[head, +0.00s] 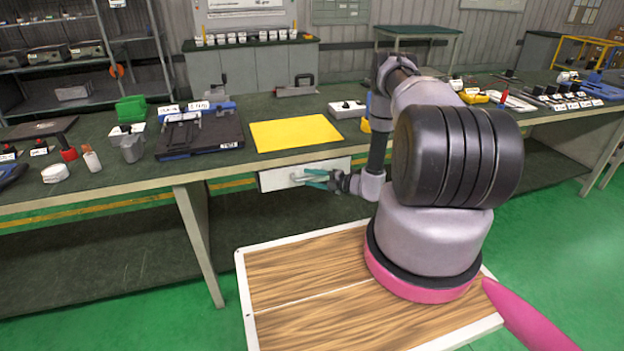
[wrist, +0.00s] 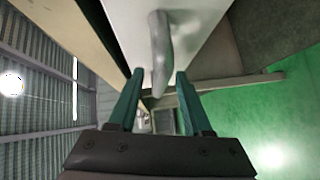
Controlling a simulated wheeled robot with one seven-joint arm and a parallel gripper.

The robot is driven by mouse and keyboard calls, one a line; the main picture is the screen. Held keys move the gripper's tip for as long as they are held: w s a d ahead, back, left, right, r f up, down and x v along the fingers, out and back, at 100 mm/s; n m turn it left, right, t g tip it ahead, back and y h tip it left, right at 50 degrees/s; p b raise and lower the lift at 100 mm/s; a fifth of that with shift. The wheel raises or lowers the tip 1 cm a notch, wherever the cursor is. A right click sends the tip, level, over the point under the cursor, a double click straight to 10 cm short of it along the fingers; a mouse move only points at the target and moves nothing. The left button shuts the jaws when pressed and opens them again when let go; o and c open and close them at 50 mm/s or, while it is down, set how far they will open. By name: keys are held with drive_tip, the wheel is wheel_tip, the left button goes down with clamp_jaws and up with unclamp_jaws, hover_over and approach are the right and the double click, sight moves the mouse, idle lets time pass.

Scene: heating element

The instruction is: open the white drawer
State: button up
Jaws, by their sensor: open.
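The white drawer (head: 275,180) is under the green bench top, below the yellow mat, and its front looks closed or nearly so in the head view. Its front also fills the upper middle of the wrist view (wrist: 200,30). A pale curved handle (wrist: 160,50) stands out from the drawer front. My gripper (head: 312,179) is at the handle, its teal fingers pointing at the drawer. In the wrist view the open fingers (wrist: 160,90) lie on either side of the handle's near end, with gaps visible. I cannot tell if either finger touches it.
The green bench top (head: 270,105) runs above the drawer, with a yellow mat (head: 295,133) and a black case (head: 200,137) on it. A bench leg (head: 200,245) stands left of the drawer.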

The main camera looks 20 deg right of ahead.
clamp_jaws()
idle(1.5)
